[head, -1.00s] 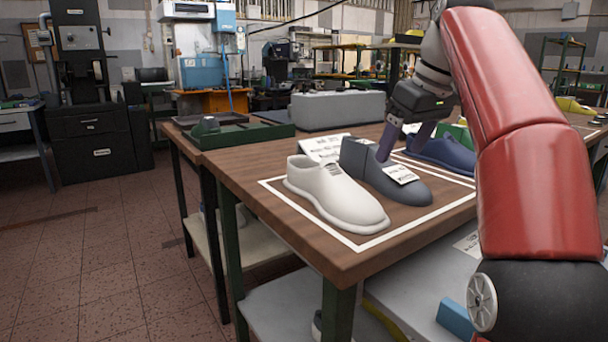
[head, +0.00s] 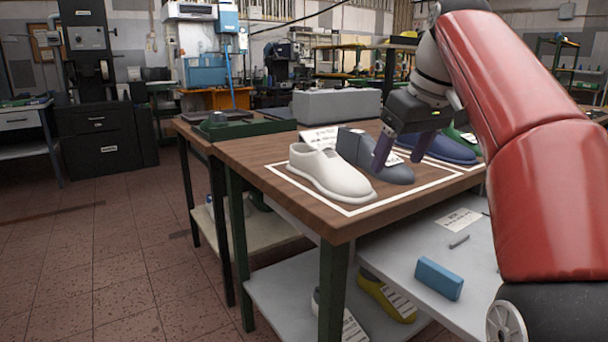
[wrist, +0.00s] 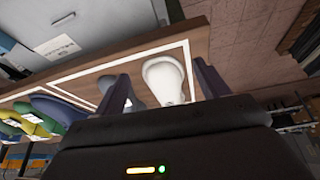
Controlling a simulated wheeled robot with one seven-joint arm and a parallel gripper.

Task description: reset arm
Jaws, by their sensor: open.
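My gripper (head: 406,150) is open above the grey shoe last (head: 372,158) on the wooden table. In the head view one finger covers part of that last and its label. A white shoe last (head: 328,172) stands left of it, and a blue last (head: 440,147) stands to the right, partly behind the gripper. In the wrist view the white last (wrist: 163,80) shows between the two fingers (wrist: 160,88), and the grey last is partly hidden by the left finger. Nothing is seen held.
A white outline marks the wooden tabletop (head: 268,158). A grey box (head: 336,106) and a green tray (head: 222,131) stand behind. The floor at left is clear.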

